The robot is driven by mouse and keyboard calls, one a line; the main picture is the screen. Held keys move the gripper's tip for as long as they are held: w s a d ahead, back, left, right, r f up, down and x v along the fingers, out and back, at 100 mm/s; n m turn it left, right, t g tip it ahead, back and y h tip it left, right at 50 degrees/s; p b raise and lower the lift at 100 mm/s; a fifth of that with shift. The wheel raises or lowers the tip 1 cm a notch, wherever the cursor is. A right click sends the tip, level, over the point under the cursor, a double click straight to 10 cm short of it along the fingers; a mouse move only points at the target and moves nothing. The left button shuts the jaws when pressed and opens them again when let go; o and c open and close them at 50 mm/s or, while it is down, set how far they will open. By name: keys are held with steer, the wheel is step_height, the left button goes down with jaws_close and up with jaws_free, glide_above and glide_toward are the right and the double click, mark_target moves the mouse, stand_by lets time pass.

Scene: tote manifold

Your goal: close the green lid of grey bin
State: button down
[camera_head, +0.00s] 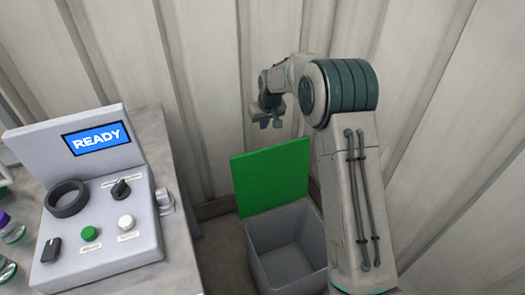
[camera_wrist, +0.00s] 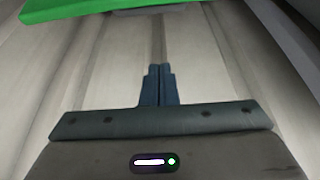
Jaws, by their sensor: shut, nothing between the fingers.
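The grey bin (camera_head: 288,262) stands on the floor in the lower middle of the head view. Its green lid (camera_head: 270,176) is open, standing roughly upright from the bin's back edge. The bin's inside looks empty where it shows; its right side is partly hidden by my arm. My gripper (camera_head: 270,123) is above the lid and apart from it. In the wrist view my gripper (camera_wrist: 158,70) has its fingers together with nothing between them. The green lid (camera_wrist: 100,8) shows along the top edge of the wrist view.
A grey control panel (camera_head: 105,215) with a blue READY screen, knobs and buttons stands on a table (camera_head: 180,250) left of the bin. Small bottles (camera_head: 10,230) stand at the far left edge. Corrugated wall panels (camera_head: 215,70) rise close behind the bin.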

steer(key=a+x, duration=0.1)
steer(key=x, duration=1.2)
steer(key=shift+s+d+r, duration=0.1)
steer(key=shift+s+d, duration=0.2)
steer(key=shift+s, duration=0.3)
steer(key=shift+s+d+r, duration=0.15)
steer(key=shift+s+d, duration=0.15)
steer(key=shift+s, duration=0.25)
steer(key=shift+s+d+r, duration=0.1)
steer(key=shift+s+d, duration=0.25)
steer(key=shift+s, duration=0.25)
